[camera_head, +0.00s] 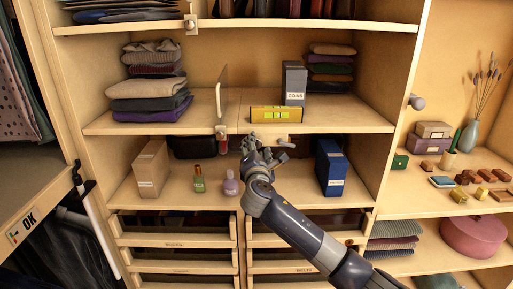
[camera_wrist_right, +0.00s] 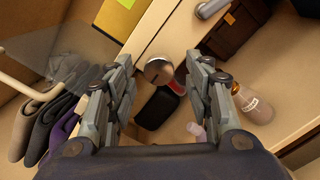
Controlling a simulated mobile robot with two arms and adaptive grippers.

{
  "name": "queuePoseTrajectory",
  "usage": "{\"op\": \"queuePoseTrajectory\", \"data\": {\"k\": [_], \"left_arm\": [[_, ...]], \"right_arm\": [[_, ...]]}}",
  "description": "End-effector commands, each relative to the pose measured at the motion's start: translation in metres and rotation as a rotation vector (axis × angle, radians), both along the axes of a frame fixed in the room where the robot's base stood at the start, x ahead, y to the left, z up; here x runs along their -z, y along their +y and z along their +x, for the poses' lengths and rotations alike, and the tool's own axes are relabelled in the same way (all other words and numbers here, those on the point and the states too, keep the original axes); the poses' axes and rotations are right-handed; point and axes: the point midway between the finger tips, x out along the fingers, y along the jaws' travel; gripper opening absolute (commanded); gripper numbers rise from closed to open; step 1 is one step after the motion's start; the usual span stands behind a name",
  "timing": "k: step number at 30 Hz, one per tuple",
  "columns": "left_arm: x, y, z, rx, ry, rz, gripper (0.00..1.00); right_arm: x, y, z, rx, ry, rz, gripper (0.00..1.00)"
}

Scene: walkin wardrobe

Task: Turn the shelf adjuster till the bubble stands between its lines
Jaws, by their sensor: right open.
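The yellow spirit level (camera_head: 276,114) lies along the front of the middle shelf (camera_head: 150,122). Its vial shows as a green patch, but the bubble is too small to read against its lines. A round metal knob on the shelf's front edge, which looks like the adjuster (camera_head: 221,131), has a red part below it. In the wrist view the knob (camera_wrist_right: 158,70) appears beyond and between my fingertips, apart from them. My right gripper (camera_head: 252,150) is open and empty, just below the shelf edge and right of the knob. My left gripper is not in view.
A box marked COINS (camera_head: 294,82) stands behind the level. A thin upright panel (camera_head: 221,92) stands near the knob.

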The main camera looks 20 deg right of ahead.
Motion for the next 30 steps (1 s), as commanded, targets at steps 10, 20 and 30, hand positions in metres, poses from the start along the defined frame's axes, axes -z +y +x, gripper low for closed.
{"op": "queuePoseTrajectory", "data": {"k": [10,20,30], "left_arm": [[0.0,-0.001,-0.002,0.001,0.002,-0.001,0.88],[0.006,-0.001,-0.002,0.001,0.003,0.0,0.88],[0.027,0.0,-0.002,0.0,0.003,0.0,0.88]], "right_arm": [[0.0,0.0,0.0,-0.001,-0.001,0.0,0.23],[0.002,0.001,0.0,-0.001,-0.015,0.052,0.04],[0.001,0.001,0.0,0.0,-0.12,0.414,0.04]]}}
